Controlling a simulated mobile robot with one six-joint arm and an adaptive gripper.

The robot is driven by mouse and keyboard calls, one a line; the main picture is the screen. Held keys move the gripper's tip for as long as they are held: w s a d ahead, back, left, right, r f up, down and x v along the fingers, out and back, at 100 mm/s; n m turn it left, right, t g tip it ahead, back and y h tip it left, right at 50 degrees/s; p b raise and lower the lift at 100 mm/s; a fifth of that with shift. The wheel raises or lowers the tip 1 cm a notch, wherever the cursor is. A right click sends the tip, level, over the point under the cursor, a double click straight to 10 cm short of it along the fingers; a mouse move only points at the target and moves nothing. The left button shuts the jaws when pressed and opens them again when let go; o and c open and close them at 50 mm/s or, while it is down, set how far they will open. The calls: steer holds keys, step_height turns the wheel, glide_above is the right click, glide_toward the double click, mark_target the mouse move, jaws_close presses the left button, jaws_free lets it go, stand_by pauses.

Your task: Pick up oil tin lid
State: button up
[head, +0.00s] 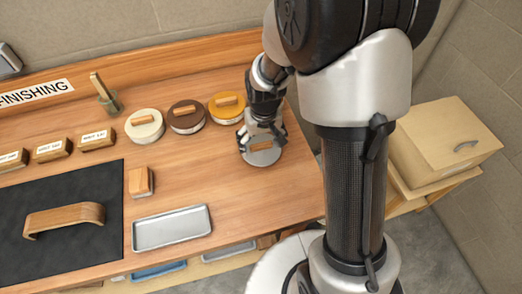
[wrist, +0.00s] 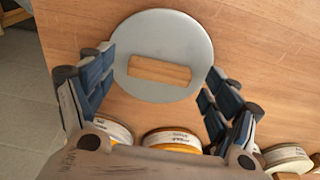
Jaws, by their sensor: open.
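A round grey lid with a wooden bar handle (head: 260,146) lies at the right end of the bench; I take this grey lid (head: 265,158) to be the oil tin lid. The lid also shows in the wrist view (wrist: 160,35), with its handle (wrist: 160,72) lying across the middle. My gripper (head: 262,138) is directly over the lid and points down. In the wrist view my gripper (wrist: 161,68) is open, one finger at each side of the lid, with nothing held between them. I cannot tell whether the fingers touch the rim, and the side below the lid is mostly hidden.
Yellow (head: 227,107), brown (head: 187,117) and cream (head: 145,126) lidded tins stand left of and behind my gripper. A metal tray (head: 172,228), a wooden block (head: 141,182) and a black mat (head: 75,250) lie farther left. Bare bench (head: 235,200) is in front.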

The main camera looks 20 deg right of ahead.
steer(key=shift+c, duration=0.3)
steer(key=c, duration=1.1)
